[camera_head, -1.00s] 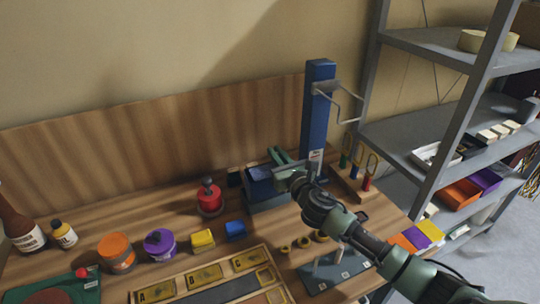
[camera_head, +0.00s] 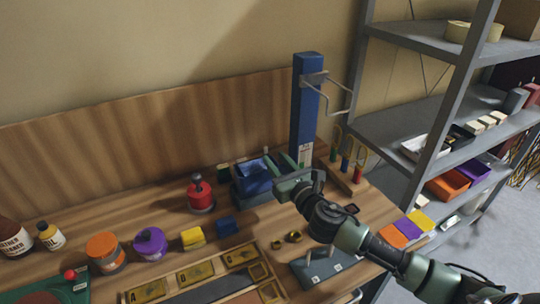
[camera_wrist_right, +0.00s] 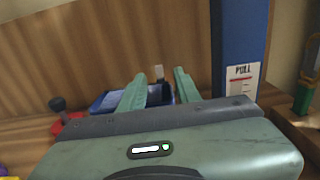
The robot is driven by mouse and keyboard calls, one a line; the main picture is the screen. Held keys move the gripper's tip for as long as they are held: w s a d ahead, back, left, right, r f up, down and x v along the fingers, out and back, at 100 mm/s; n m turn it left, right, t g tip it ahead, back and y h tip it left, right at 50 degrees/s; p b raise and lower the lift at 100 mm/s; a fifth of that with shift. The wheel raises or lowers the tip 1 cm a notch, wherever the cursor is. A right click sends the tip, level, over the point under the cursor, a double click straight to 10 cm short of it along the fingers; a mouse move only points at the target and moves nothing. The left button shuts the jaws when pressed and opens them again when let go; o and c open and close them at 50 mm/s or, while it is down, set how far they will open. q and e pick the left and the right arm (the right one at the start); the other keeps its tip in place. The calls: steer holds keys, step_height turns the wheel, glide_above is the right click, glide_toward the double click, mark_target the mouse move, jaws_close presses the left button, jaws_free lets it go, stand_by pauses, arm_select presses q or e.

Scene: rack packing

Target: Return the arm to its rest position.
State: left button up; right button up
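My right gripper (camera_head: 283,164) is over the back of the wooden workbench (camera_head: 130,205), just right of the blue bin (camera_head: 245,190). In the right wrist view its two green fingers (camera_wrist_right: 160,84) stand apart with nothing visible between them; the blue bin (camera_wrist_right: 104,102) shows behind them. My right arm reaches in from the lower right of the head view. My left gripper is not in view.
A blue post (camera_head: 305,110) with a metal handle stands close behind the gripper. A grey shelf unit (camera_head: 400,130) stands at right. Jars, blocks and a lettered tray (camera_head: 190,278) cover the bench's front left.

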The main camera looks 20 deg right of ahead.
steer(key=shift+s, duration=0.6)
steer(key=shift+r, duration=0.1)
